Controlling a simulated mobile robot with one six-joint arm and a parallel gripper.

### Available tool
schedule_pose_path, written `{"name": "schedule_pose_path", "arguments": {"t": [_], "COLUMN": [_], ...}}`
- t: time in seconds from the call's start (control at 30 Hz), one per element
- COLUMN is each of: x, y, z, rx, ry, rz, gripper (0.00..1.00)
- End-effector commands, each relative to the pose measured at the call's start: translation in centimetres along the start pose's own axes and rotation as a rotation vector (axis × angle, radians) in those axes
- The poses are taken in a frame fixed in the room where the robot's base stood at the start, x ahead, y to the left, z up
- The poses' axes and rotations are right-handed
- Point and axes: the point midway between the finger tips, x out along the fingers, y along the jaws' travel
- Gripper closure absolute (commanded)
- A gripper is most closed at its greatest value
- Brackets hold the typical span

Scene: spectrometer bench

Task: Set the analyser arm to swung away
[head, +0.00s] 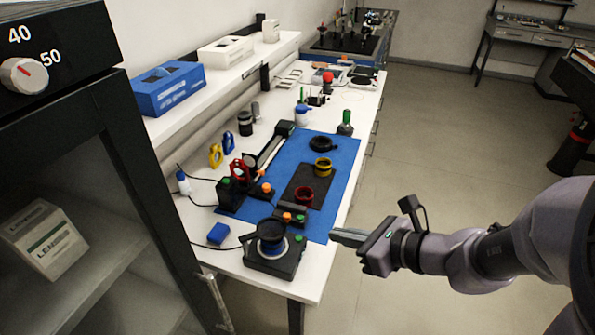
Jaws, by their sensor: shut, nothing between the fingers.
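I cannot tell for certain which part is the analyser arm. A black instrument with a round top (271,245) stands at the near end of the white bench, with a green knob beside the round part. Behind it, a dark rail-like assembly (266,150) with orange and green knobs stands along the left side of the blue mat (345,158). The positions of any swinging arm are too small to read. My gripper (335,237) is shut and empty. In the picture it is right of the round-topped instrument, at the bench's right edge, apart from the instrument.
A red ring (303,196) and a yellow ring (323,167) sit on a dark pad on the mat. A small blue block (218,233) and cables lie at the left. A dark cabinet (90,190) fills the left. Open floor (440,140) lies right of the bench.

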Motion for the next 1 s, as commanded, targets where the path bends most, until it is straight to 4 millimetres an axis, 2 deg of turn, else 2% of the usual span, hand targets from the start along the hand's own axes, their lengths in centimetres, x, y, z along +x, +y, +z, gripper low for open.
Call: {"name": "schedule_pose_path", "arguments": {"t": [0.1,0.37,0.5,0.7,1.0], "x": [2.8,8.5,10.5,11.8,11.9], "y": [0.2,0.2,0.3,0.2,0.2], "z": [-0.5,-0.5,0.8,1.8,1.9], "rx": [-0.004,-0.007,-0.008,-0.007,-0.007], "ry": [0.002,0.003,0.001,0.002,0.003], "rz": [0.006,0.006,0.005,0.003,0.003], "gripper": [1.00,1.00,1.00,1.00,1.00]}}
